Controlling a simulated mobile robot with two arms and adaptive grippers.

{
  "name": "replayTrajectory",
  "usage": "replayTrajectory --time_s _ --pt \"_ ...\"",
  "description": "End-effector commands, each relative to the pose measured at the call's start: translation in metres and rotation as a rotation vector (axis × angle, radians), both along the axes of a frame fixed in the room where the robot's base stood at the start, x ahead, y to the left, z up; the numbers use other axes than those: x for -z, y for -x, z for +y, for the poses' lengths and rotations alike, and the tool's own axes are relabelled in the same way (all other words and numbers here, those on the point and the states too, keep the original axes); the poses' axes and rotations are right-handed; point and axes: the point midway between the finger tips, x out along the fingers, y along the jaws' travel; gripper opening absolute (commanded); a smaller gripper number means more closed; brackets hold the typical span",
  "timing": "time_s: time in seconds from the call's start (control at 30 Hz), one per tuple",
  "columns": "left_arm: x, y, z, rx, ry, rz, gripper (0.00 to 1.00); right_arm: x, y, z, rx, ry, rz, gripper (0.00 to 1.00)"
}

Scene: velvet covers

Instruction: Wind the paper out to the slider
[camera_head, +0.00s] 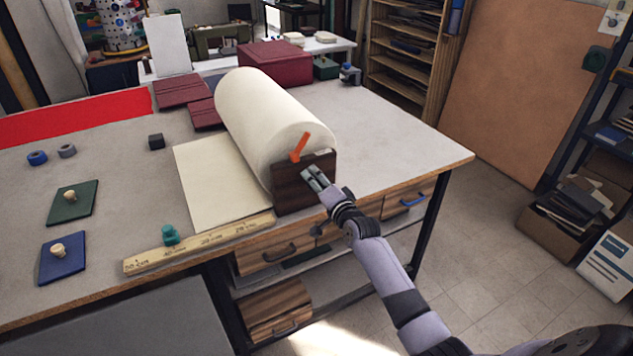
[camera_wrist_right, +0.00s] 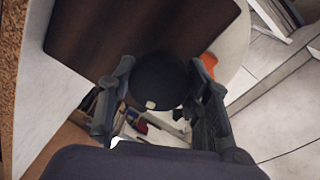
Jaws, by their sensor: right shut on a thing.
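The large cream paper roll (camera_head: 270,115) lies in its dark wooden holder (camera_head: 292,192), with an orange arrow (camera_head: 299,148) at the near end. A flat sheet of paper (camera_head: 215,185) comes off it to the left along the table. A wooden ruler (camera_head: 225,237) runs along the front edge. The teal slider (camera_head: 170,236) is on the ruler, a little left of the sheet's leading edge. My right gripper (camera_head: 312,178) is at the holder's near end, shut on a round black knob (camera_wrist_right: 160,80), seen between its fingers in the wrist view. My left gripper is out of view.
Dark red covers (camera_head: 181,92) and a dark red box (camera_head: 275,64) lie behind. The tabletop right of the roll is clear.

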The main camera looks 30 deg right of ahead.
Motion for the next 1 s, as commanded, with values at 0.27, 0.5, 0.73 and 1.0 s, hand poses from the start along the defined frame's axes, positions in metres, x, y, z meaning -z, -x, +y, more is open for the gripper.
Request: replayTrajectory --time_s 0.27,0.5,0.73,1.0 --pt "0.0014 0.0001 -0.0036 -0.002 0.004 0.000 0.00 0.0014 0.0002 0.0000 0.001 -0.243 0.001 0.00" --pt "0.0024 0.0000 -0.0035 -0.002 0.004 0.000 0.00 0.0014 0.0002 -0.0003 0.001 -0.392 0.001 0.00" --pt "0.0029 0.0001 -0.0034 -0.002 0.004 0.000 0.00 0.0015 0.0002 -0.0003 0.000 -0.469 0.002 0.00" --pt "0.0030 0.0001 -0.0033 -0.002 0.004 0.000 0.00 0.0015 0.0002 -0.0001 0.000 -0.496 0.002 0.00"
